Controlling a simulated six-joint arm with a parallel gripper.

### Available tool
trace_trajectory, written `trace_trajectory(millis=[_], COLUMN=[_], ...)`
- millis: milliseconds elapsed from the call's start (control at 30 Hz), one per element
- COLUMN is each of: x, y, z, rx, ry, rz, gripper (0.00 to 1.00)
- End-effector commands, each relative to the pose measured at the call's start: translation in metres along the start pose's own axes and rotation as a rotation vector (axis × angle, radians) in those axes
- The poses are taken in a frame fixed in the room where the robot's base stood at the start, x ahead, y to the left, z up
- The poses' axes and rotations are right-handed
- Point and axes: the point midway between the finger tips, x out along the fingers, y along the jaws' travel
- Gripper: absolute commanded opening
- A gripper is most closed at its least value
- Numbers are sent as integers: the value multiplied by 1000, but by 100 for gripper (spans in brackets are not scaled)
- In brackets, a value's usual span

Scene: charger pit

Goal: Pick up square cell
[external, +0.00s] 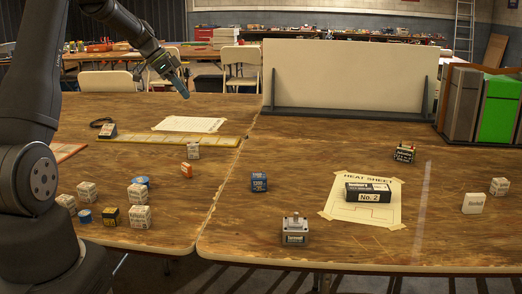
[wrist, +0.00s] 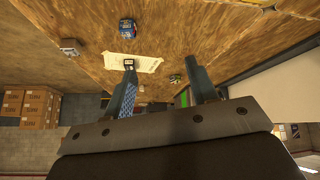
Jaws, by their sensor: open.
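Several small block-shaped cells stand on the table, and I cannot tell for certain which is the square cell. A whitish, square-faced block (external: 473,203) stands at the right, with a pale printed cube (external: 499,187) near it. A blue block (external: 259,182) stands near the middle. More pale cubes (external: 140,217) sit at the left, among blue and yellow-black pieces. My gripper (external: 184,94) is raised over the far left part of the table, apart from all of these. In the wrist view its two fingers (wrist: 160,66) are spread, with nothing between them.
A black box marked No. 2 (external: 368,191) lies on the taped heat sheet (external: 345,211). A grey device (external: 295,231) stands at the front. A dark device (external: 405,152) is behind the sheet. A pale upright panel (external: 350,75) and grey and green bins (external: 499,110) stand at the back.

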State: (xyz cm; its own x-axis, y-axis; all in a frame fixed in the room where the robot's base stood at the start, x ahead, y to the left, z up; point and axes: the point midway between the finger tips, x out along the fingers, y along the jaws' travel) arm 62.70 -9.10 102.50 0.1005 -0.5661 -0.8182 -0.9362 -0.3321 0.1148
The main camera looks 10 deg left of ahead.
Motion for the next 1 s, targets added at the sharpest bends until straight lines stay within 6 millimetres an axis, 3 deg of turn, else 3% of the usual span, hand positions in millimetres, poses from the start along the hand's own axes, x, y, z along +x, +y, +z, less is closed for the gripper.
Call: trace_trajectory(millis=[33,200,400,533,667,1000], x=[5,17,28,31,38,104], y=[-22,-84,-134,-149,-154,-156], z=[16,62,114,132,137,125], rx=[2,44,89,108,114,116], ry=[17,85,150,172,180,179], rz=[-1,-12,-39,-51,-54,-51], gripper=[53,53,53,53,53,53])
